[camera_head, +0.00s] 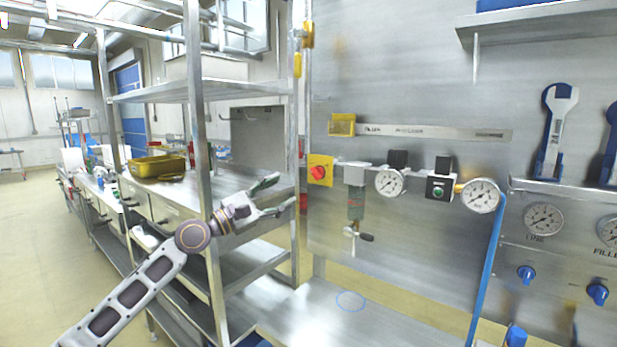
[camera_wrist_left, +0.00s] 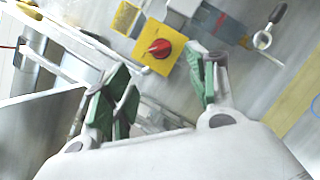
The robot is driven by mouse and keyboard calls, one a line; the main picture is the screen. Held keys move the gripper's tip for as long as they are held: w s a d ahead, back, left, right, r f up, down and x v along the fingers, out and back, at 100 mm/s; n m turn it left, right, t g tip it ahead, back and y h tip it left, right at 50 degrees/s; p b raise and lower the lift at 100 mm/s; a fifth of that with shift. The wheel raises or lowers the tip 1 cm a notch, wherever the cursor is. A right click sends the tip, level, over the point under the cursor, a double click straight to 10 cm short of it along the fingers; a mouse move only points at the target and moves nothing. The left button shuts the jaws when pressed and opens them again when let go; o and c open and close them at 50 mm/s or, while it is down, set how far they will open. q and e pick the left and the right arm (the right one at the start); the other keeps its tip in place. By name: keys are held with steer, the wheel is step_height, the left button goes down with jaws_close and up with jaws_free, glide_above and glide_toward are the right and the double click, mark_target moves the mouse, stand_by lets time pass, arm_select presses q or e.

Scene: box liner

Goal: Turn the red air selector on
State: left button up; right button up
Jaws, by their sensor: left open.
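The red air selector (camera_head: 318,172) is a red knob on a yellow square plate, fixed to the steel panel. In the left wrist view the red knob (camera_wrist_left: 160,48) shows on its tilted yellow plate, ahead of the fingers and between them. My left gripper (camera_head: 283,194) is open and empty, to the left of the selector and a little lower in the head view. Its green-padded fingers (camera_wrist_left: 160,88) are spread in the wrist view, with no visible contact with the knob. My right gripper is not in view.
Right of the selector hang a filter bowl (camera_head: 356,205), a pressure gauge (camera_head: 390,182) and a black valve block with a green button (camera_head: 439,188). A steel shelf rack (camera_head: 201,130) stands left, close to my arm.

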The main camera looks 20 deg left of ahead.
mark_target(316, 173)
arm_select(q)
steer(key=p+x, duration=0.2)
steer(key=x, duration=0.8)
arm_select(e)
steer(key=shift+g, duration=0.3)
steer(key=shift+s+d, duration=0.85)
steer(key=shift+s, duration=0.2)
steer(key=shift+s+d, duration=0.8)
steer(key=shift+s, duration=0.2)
arm_select(q)
steer(key=shift+w+d, duration=0.1)
steer(key=c, duration=0.9)
steer(key=shift+c, duration=0.7)
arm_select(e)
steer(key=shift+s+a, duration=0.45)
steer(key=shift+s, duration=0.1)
